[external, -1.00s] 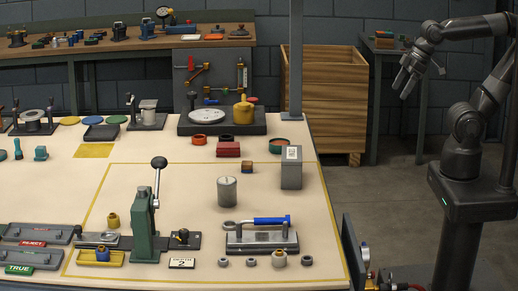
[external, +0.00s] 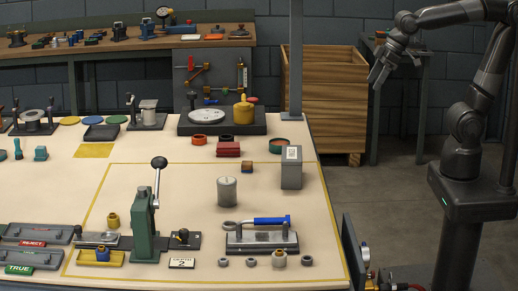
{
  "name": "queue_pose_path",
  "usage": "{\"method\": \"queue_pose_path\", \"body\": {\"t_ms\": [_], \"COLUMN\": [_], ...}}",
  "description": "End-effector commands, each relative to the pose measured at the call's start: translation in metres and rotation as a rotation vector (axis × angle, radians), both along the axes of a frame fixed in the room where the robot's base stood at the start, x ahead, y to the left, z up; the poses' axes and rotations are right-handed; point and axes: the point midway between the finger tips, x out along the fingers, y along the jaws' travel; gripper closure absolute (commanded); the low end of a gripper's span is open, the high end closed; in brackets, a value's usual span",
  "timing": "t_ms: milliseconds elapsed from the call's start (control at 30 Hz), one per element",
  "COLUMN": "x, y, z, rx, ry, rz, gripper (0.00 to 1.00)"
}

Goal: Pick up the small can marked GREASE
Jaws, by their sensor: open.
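No GREASE marking can be read at this size. A small grey cylinder (external: 227,191) like a can stands upright on the workbench (external: 185,195), inside the yellow outline; I cannot tell whether it is the grease can. A grey block-shaped container (external: 291,170) with a white label stands near the bench's right edge; its label is too small to read. My gripper (external: 377,82) is open and empty. It is in the air to the right of the bench, in front of the wooden crate's right side, well apart from both.
A green lever press (external: 144,228) stands tall left of the cylinder. A fixture with a blue-handled tool (external: 265,222) lies in front of it. A grey post (external: 296,60) rises at the bench's back right corner. A wooden crate (external: 322,105) stands behind.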

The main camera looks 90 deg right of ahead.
Motion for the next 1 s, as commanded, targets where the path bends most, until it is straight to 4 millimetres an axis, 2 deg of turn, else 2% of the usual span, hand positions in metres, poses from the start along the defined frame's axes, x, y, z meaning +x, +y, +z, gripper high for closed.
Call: {"method": "queue_pose_path", "body": {"t_ms": [33,267,467,767,1000], "x": [0.019,0.103,0.176,0.280,0.352], "y": [0.003,0.017,0.035,0.070,0.106], "z": [0.001,-0.001,-0.018,-0.069,-0.131], "rx": [0.003,0.015,0.017,0.007,-0.009], "ry": [0.006,0.005,0.004,-0.003,-0.011], "rz": [0.002,-0.009,-0.014,-0.018,-0.012], "gripper": [0.21,0.21,0.21,0.21,0.21]}}
